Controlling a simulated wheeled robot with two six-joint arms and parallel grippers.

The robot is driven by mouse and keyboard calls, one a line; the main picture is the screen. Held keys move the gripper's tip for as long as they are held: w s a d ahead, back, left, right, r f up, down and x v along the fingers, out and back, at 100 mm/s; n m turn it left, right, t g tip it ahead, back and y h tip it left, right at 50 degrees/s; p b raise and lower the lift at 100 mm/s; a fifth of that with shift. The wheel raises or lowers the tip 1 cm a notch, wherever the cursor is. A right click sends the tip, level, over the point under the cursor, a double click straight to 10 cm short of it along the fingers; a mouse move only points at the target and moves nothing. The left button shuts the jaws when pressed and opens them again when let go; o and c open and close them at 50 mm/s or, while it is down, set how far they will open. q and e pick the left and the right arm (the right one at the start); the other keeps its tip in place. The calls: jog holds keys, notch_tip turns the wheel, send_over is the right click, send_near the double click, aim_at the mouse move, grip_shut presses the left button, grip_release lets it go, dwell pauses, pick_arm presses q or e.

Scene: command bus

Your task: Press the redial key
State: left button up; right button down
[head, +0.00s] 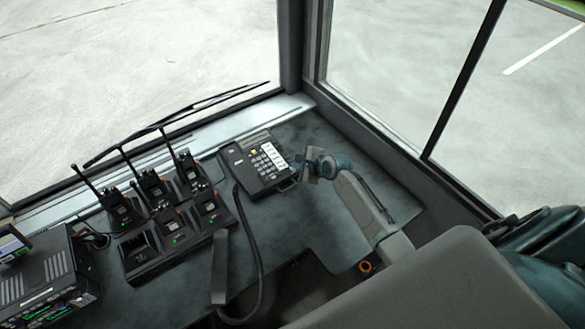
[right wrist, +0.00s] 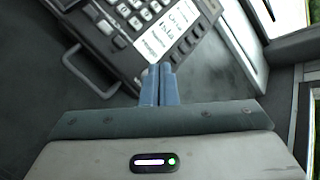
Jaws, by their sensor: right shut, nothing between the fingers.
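A black desk phone (head: 258,165) with grey keys, one yellow key and a white label strip sits on the dark dashboard. It also shows at the top of the right wrist view (right wrist: 112,42). Which key is redial is too small to read. My right gripper (head: 299,166) is at the phone's right side; in the right wrist view its blue fingers (right wrist: 159,68) are shut and empty. Their tips appear at the phone's near edge, close to the label strip (right wrist: 167,30); I cannot tell whether they touch it. My left gripper is not in view.
A black handset (head: 220,268) lies off the phone, with its cord curving beside it. A charger (head: 140,262) with several handheld radios stands left of the phone. A radio unit (head: 45,275) is at far left. Windows and their frames border the dashboard.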

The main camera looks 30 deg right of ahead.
jog(key=shift+f, duration=0.45)
dwell(0.6)
jog(key=shift+r, duration=0.1)
jog(key=shift+r+p, duration=0.6)
jog(key=shift+p, duration=0.35)
jog(key=r+p, duration=0.3)
jog(key=shift+s, duration=0.2)
jog(key=shift+s+d+r+p, duration=0.15)
jog(key=shift+r+p, duration=0.25)
jog(key=shift+r, duration=0.6)
